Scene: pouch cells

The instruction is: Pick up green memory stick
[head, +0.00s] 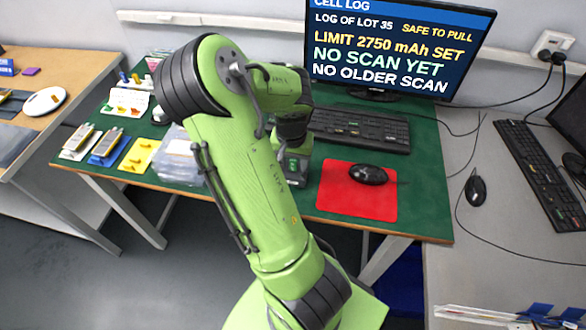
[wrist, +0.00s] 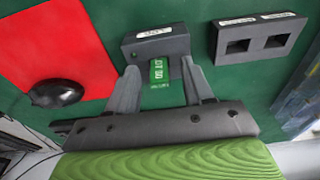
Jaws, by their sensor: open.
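The green memory stick (wrist: 159,72) shows in the wrist view with pale lettering on it. It sticks out of the front of a dark grey block (wrist: 172,44) with a white label on top. My gripper (wrist: 160,67) is open, with one finger on each side of the stick. Clear gaps show between the stick and both fingers, and I see no contact. In the head view my arm hides most of this spot, and I cannot make out the stick there.
A second grey block (wrist: 285,38) with two dark openings stands to the right in the wrist view. A red mat (head: 340,205) with a black mouse (head: 368,174) lies beside my gripper. A keyboard (head: 360,128) and monitor (head: 395,45) stand behind. Trays and a clear box (head: 176,160) are left.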

